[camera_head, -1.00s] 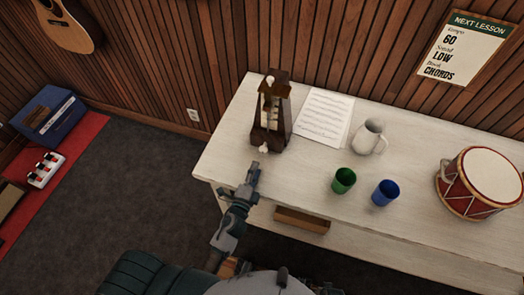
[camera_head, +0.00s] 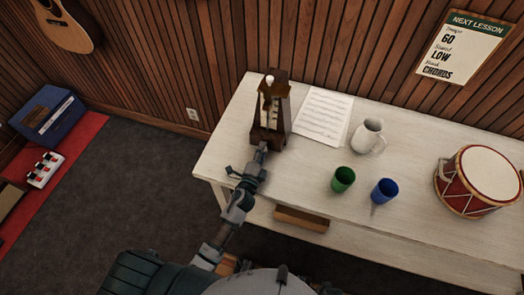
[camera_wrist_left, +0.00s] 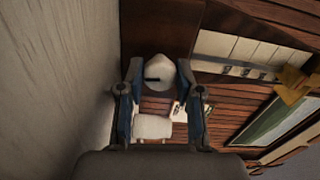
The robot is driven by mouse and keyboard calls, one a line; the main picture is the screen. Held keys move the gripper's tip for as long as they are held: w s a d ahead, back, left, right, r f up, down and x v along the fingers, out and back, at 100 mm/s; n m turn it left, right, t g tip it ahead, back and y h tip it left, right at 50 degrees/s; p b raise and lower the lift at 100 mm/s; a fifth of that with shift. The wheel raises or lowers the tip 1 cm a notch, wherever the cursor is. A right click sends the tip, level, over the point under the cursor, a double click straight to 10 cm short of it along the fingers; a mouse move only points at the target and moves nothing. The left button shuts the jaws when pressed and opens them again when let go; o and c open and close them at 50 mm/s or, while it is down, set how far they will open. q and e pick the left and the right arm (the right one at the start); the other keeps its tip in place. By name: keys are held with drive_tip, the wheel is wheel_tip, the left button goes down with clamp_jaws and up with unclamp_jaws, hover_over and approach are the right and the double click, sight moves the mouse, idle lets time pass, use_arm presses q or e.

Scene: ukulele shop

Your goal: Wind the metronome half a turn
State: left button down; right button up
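The dark wooden metronome (camera_head: 270,112) stands upright near the table's left end, a white knob on top of its rod. My left gripper (camera_head: 262,151) is at the foot of its front and hides the winding key there in the head view. In the left wrist view, the white key (camera_wrist_left: 158,74), with a dark slot, sits between the open fingertips of my left gripper (camera_wrist_left: 160,70). Gaps seem to show on both sides of it. A pale cylinder (camera_wrist_left: 152,127) also shows between the fingers; I cannot tell what it is. My right gripper is not in view.
On the white table (camera_head: 300,180) lie a music sheet (camera_head: 323,115) and a white pitcher (camera_head: 368,137). A green cup (camera_head: 343,179), a blue cup (camera_head: 384,191) and a red drum (camera_head: 481,181) stand further right.

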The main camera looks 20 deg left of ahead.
use_arm(q)
drive_tip(key=shift+f+m, duration=0.15)
drive_tip(key=shift+m, duration=0.45)
drive_tip(key=c, duration=1.1)
unclamp_jaws()
drive_tip(key=shift+o, duration=0.2)
drive_tip(key=s, duration=1.2)
drive_tip(key=shift+a, duration=0.2)
